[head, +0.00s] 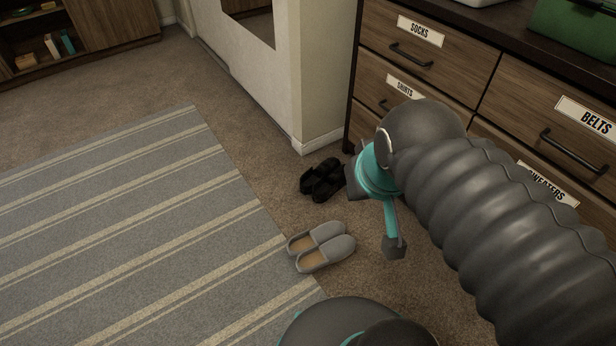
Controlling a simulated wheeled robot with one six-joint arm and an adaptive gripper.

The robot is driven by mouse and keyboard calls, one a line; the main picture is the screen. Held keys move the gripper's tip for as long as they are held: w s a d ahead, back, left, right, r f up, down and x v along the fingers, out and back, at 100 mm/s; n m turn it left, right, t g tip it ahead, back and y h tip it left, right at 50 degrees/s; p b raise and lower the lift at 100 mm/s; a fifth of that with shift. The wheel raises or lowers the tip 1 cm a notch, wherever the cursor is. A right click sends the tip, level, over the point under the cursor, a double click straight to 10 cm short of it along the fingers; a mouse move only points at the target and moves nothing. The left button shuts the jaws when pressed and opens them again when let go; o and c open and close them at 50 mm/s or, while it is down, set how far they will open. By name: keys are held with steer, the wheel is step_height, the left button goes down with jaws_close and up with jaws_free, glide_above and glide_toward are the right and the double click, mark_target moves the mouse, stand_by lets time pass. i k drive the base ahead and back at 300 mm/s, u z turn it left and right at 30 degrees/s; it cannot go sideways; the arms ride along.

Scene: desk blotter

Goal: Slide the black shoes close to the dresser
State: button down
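The black shoes (322,179) are a pair lying side by side on the brown carpet, near the white wall corner and the left front of the dresser. The dresser (473,71) is wooden with labelled drawers and fills the upper right. My gripper (372,217) is teal and dark grey, with its fingers spread apart. One finger is by the right side of the black shoes and the other points down to the right of the grey slippers. Nothing shows between the fingers. Whether the near finger touches a shoe cannot be told. My arm hides part of the dresser's lower front.
Grey slippers (322,246) lie in front of the black shoes, at the edge of a striped rug (130,240). The white wall corner (303,120) stands just behind the shoes. A wooden shelf (85,45) is far left. Bare carpet lies between slippers and shoes.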

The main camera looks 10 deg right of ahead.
mark_target(329, 178)
steer(key=u, duration=1.4)
steer(key=i, duration=3.05)
steer(key=z, duration=3.65)
steer(key=i, duration=0.5)
steer(key=z, duration=0.05)
